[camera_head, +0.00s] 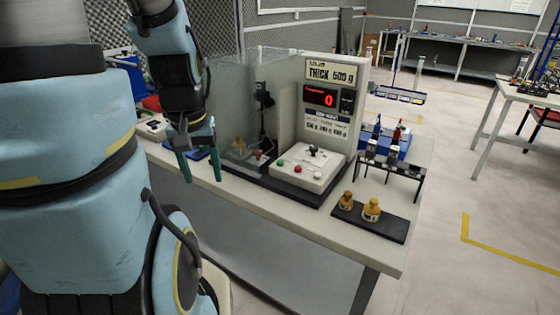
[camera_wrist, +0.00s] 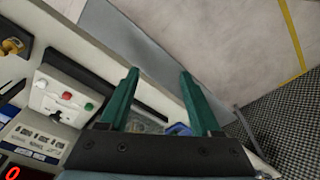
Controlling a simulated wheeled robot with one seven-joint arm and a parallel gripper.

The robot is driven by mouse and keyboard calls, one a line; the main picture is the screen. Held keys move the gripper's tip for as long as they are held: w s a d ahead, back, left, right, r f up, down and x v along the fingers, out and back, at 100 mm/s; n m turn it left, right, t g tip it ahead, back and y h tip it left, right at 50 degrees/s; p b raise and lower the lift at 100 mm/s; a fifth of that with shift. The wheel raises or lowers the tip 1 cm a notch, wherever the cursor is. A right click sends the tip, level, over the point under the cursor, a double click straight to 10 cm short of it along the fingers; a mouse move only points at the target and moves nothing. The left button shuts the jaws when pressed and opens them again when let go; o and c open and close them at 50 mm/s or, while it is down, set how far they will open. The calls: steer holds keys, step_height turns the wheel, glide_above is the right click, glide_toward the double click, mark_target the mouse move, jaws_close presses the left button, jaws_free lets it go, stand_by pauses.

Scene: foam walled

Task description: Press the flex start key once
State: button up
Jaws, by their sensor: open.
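A white control box (camera_head: 320,180) stands on the bench before the display panel, with a green button (camera_head: 280,163), a red button (camera_head: 298,169) and a black knob or lever (camera_head: 313,150). I cannot read any label, so I cannot tell which control is the flex start key. In the wrist view the box (camera_wrist: 48,103) is at the left, with its red button (camera_wrist: 67,96) and green button (camera_wrist: 88,106). My gripper (camera_head: 201,172) has green fingers, spread and empty, pointing down near the bench's front edge, left of the box. The fingers also show in the wrist view (camera_wrist: 158,75).
The panel (camera_head: 333,72) reads "THICK 500 g" with a red 0. A clear-walled enclosure (camera_head: 230,110) stands left of the box. Brass weights (camera_head: 371,209) sit on a dark mat at the right, near a rack (camera_head: 390,165). Floor lies open before the bench.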

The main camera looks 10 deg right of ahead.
jaws_close()
stand_by(1.5)
